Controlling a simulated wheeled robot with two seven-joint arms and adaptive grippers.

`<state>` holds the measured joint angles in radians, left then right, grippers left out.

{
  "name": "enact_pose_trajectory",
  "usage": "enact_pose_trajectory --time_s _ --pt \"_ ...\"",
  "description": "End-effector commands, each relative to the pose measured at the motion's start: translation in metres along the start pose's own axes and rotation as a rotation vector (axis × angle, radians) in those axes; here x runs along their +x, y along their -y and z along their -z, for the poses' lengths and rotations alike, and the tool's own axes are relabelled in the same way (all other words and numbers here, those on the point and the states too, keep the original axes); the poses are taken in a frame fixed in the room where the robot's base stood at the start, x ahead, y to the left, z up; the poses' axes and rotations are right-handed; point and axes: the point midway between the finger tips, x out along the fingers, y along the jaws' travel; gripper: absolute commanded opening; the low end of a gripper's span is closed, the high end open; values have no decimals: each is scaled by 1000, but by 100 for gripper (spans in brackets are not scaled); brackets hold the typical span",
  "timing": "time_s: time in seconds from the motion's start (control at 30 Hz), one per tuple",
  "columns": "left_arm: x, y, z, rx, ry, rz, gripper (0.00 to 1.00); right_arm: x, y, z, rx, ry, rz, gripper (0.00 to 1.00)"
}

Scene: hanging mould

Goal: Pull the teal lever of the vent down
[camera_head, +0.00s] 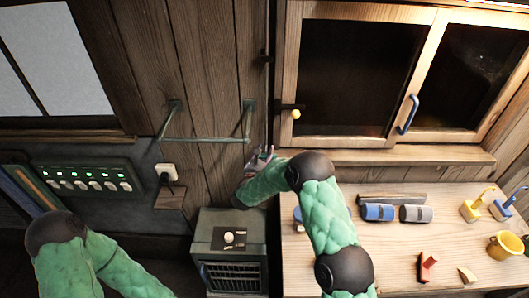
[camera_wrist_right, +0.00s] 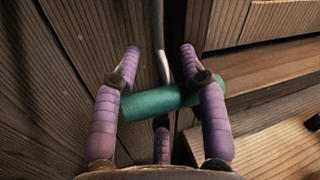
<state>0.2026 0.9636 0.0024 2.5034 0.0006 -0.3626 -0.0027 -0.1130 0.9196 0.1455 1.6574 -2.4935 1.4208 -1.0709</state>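The teal lever (camera_wrist_right: 160,100) shows in the right wrist view as a thick round bar, slightly tilted, with a grey metal rod (camera_wrist_right: 160,45) rising behind it. My right gripper (camera_wrist_right: 159,85) has purple fingers. Two fingers reach past the bar on the left and right, and the third points at it from below. The fingers look extended and spread around the bar, not clearly closed on it. In the head view my right gripper (camera_head: 260,160) is at the wooden wall, left of the window, and hides the lever. My left arm is at the lower left, its gripper out of frame.
A wall rail (camera_head: 205,139) is left of my right gripper. A grey box unit (camera_head: 230,250) with a white knob stands below it. The window (camera_head: 360,75) has a blue handle.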

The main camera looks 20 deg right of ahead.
Motion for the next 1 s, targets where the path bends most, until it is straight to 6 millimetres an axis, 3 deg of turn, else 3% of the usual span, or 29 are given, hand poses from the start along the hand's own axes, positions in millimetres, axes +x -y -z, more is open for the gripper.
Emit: enact_pose_trajectory --time_s 0.03,0.23,0.37,0.7,1.0 --pt "0 0 0 0 0 0 56 -2 -2 7 -5 -12 -6 41" --pt "0 0 0 0 0 0 56 -4 -2 7 -6 -12 -5 41" --pt "0 0 0 0 0 0 56 -16 -3 7 -6 -11 -8 41" --pt "0 0 0 0 0 0 56 -82 -3 5 -9 -7 -10 41" --pt "0 0 0 0 0 0 56 -117 -1 1 -3 -2 -3 41"
